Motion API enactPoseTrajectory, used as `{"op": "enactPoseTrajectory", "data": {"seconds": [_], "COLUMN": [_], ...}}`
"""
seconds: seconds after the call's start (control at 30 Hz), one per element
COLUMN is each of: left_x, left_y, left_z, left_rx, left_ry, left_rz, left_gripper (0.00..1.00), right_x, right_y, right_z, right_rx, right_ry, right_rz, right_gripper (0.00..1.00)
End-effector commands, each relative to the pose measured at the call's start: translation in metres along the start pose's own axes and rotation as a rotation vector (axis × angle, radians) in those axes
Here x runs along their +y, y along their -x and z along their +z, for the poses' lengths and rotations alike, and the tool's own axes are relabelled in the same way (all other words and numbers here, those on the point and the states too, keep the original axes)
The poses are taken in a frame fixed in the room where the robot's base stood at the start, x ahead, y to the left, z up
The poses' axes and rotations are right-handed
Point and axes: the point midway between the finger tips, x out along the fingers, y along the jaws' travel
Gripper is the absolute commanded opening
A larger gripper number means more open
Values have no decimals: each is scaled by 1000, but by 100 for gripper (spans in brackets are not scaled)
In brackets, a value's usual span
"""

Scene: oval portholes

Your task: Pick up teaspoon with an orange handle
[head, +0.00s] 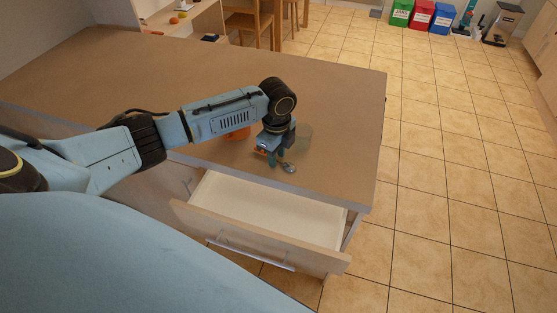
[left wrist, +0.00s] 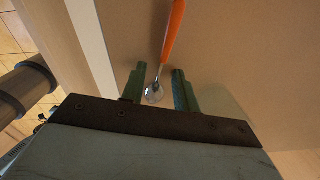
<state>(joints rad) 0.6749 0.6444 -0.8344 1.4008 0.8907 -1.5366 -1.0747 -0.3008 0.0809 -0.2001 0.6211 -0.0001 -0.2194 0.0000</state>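The teaspoon lies on the brown countertop (head: 330,95). In the left wrist view its orange handle (left wrist: 173,32) runs up and away from the gripper, and its metal bowl (left wrist: 154,93) lies between the fingers. In the head view the bowl (head: 288,167) shows near the counter's front edge, and the gripper hides much of the rest. My left gripper (left wrist: 160,78) is open, with one green finger on each side of the spoon's bowl end and a gap visible on both sides. My right gripper is in neither view.
A see-through greenish cup (head: 304,137) stands right beside my left gripper. An orange object (head: 238,133) sits behind my forearm. An open, empty-looking drawer (head: 265,207) juts out below the counter edge.

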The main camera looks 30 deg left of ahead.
Motion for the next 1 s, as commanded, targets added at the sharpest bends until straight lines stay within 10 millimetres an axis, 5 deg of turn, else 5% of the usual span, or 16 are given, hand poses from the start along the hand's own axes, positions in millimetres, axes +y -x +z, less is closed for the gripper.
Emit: {"op": "enactPoseTrajectory", "data": {"seconds": [0.27,0.67,1.0], "left_x": [0,0,-1], "left_y": [0,4,64], "left_z": [0,0,0], "left_rx": [0,1,1], "left_ry": [0,1,1], "left_rz": [0,-1,-4], "left_gripper": [0,0,0], "right_x": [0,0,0], "right_y": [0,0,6], "right_z": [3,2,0], "right_rx": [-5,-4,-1], "right_ry": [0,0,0], "right_rz": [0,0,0], "right_gripper": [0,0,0]}}
